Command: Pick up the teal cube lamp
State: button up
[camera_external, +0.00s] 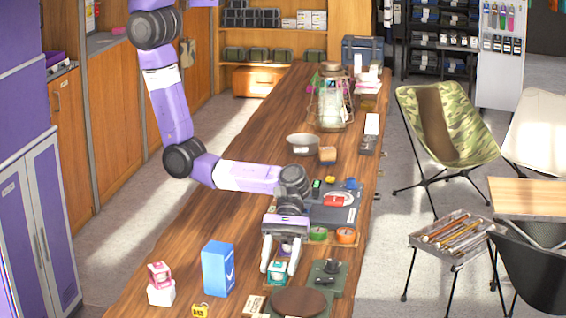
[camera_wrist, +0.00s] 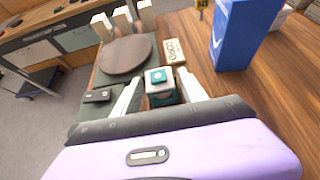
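The teal cube lamp (camera_external: 277,271) is a small teal and white cube near the front of the long wooden table. It also shows in the wrist view (camera_wrist: 160,88), with a teal square on its top face. My gripper (camera_external: 278,268) points down at the lamp with its two white fingers apart, one on each side of it. In the wrist view my gripper's fingertips (camera_wrist: 158,76) flank the lamp, and small gaps seem to show beside it. I cannot tell whether either finger touches it.
A round brown board (camera_external: 299,302) and a dark green mat (camera_external: 326,281) with small dark items lie right of the lamp. A small lettered block (camera_external: 253,305) is close in front.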

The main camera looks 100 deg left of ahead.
grip_shut()
jog(key=shift+r, duration=0.1)
